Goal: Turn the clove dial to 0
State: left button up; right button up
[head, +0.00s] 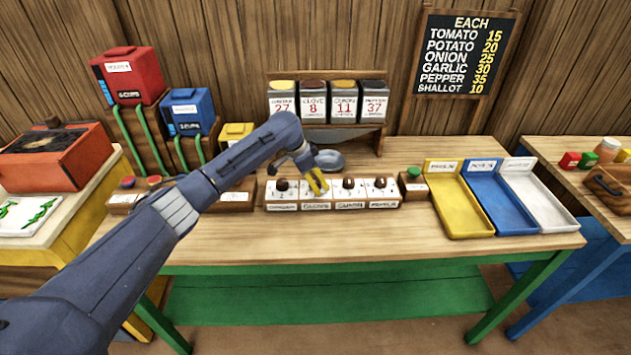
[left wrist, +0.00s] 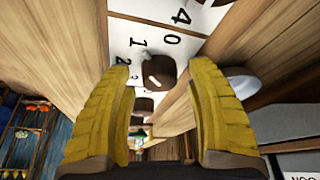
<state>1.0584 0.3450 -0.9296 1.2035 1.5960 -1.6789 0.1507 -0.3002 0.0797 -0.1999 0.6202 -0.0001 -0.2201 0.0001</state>
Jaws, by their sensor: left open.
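A white dial panel (head: 332,205) with labelled dials in a row stands on the table. The clove dial, second from the left above the clove label (head: 316,206), is mostly hidden by my left gripper (head: 317,183) in the head view. In the left wrist view a brown knob (left wrist: 158,70), apparently the clove dial, lies between and just beyond the open yellow fingertips (left wrist: 160,75). Numbers 4, 0, 1 and 2 show around it. A pale mark on the knob faces the lower left, roughly the 2 side; its exact setting is unclear. My right gripper is not seen.
Other brown knobs stand close by: one to the left (head: 282,185), and cumin (head: 348,183) and pepper (head: 380,183) to the right. A green button (head: 414,173) and yellow tray (head: 458,205) are farther right. A grey bowl (head: 329,160) sits behind. The front table strip is clear.

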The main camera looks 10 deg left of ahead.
pick_arm(q)
grip_shut()
dwell(0.4)
jog(key=shift+m, duration=0.3)
jog(key=m+g, duration=0.1)
jog(key=m, duration=0.1)
jog(key=m+h, duration=0.1)
jog(key=m, duration=0.1)
jog(key=shift+r+g, duration=0.1)
jog(key=shift+g, duration=0.3)
jog(key=shift+d+m+g, duration=0.1)
jog(key=shift+m+g, duration=0.6)
jog(key=shift+m, duration=1.4)
grip_release()
